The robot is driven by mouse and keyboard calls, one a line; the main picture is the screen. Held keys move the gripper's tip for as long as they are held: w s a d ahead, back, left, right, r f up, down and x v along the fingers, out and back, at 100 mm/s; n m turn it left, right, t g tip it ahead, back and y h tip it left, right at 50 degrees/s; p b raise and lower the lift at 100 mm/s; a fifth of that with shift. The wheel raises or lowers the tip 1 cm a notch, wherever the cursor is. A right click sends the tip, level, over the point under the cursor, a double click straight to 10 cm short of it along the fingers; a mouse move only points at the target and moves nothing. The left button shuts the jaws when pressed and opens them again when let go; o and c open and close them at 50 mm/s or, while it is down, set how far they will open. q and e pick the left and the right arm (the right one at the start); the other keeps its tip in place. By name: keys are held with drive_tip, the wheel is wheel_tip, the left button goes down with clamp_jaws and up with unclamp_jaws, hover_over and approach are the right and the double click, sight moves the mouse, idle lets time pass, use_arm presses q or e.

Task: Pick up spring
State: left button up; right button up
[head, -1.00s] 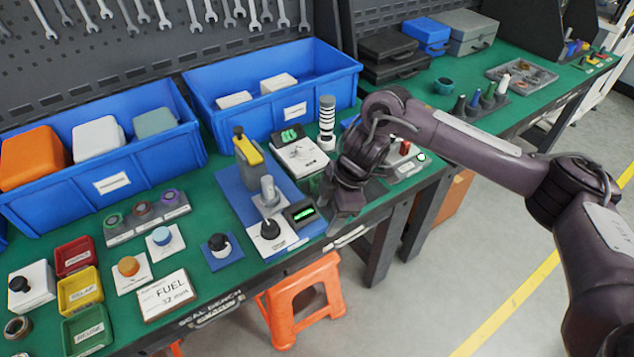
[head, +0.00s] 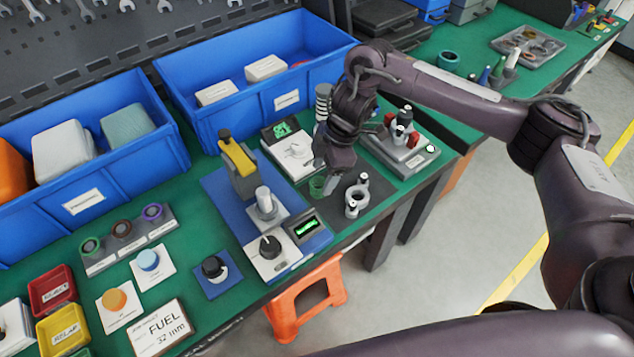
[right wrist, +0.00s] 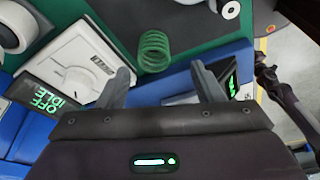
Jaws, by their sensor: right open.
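The spring (head: 317,186) is a small green coil on the bench, at the left edge of a dark mat. It also shows in the right wrist view (right wrist: 154,50), just ahead of my open fingers and roughly centred between them. My right gripper (head: 334,170) hangs pointing down close to the spring. In the right wrist view its two fingers (right wrist: 161,76) are spread wide with nothing held between them. I cannot tell the exact height of the fingertips above the spring. My left gripper is not identifiable in these views.
A white scale (head: 291,158) stands behind the spring. A blue-based press (head: 240,170) and a small display box (head: 306,227) are to its left. A grey ring-shaped part (head: 357,198) sits on the mat (head: 375,205) to the right, and a grey fixture (head: 400,150) beyond it.

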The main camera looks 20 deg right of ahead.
sight(318, 183)
drive_tip(key=shift+p+x, duration=0.4)
drive_tip(key=shift+x, duration=0.75)
drive_tip(key=shift+w+a+f, duration=0.1)
drive_tip(key=shift+w+f, duration=0.1)
drive_tip(key=shift+f, duration=0.35)
drive_tip(key=shift+w+a+f, duration=0.15)
drive_tip(key=shift+w+f, duration=0.1)
drive_tip(key=shift+f, duration=0.55)
drive_tip(key=shift+s, duration=0.1)
drive_tip(key=c, duration=1.1)
use_arm(q)
drive_tip(key=shift+s+r, duration=0.1)
drive_tip(key=shift+r, duration=0.5)
use_arm(e)
drive_tip(key=shift+r, duration=0.1)
